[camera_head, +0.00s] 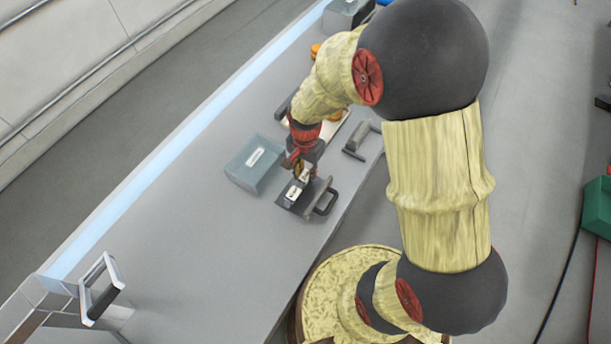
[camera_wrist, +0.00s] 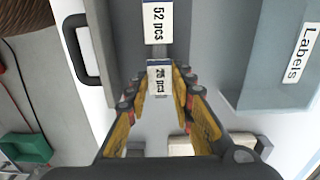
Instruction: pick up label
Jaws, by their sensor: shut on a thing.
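My gripper (camera_wrist: 161,73) is shut on a small white label (camera_wrist: 158,84), which has black print that looks like "26 pcs". A second white label (camera_wrist: 153,24), reading "52 pcs", lies on a dark grey case (camera_wrist: 119,50) just ahead of the fingertips in the wrist view. In the head view my gripper (camera_head: 303,168) is above the dark case (camera_head: 311,190) on the grey counter. A translucent blue-grey box (camera_wrist: 255,68) marked "Labels" stands to the right in the wrist view; the head view shows it (camera_head: 245,173) left of my gripper.
The case has a black handle (camera_wrist: 79,48). A grey handled item (camera_head: 357,143) lies right of my gripper, and a pale board (camera_head: 332,131) behind it. A metal-framed handle (camera_head: 100,288) stands at the counter's near left. The counter (camera_head: 190,235) between is clear.

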